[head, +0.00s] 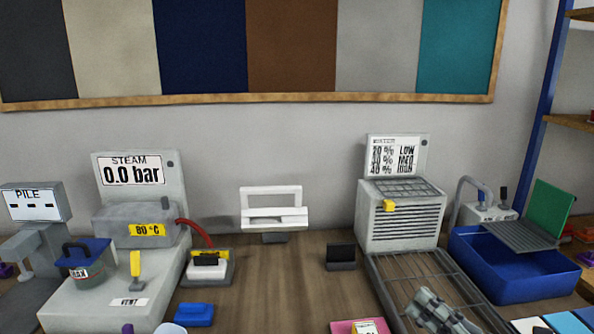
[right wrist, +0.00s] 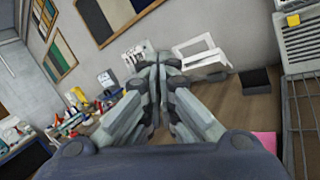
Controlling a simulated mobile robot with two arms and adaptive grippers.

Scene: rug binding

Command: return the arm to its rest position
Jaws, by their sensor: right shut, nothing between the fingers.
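My right gripper (head: 428,302) is at the lower right of the head view, in front of the wire rack and empty. In the right wrist view its fingers (right wrist: 156,66) come together at the tips, with nothing held between them. The gripper appears to hang above the bench, touching nothing that I can make out. Most of the right arm is cut off by the lower picture edge. My left gripper and arm are not seen.
A wire rack (head: 440,272) runs in front of the grey vented unit (head: 400,230). A blue basin (head: 515,283) is to its right. The steam unit (head: 140,182) and a red-hosed iron (head: 208,266) are at left. The middle of the wooden bench (head: 280,290) is mostly clear.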

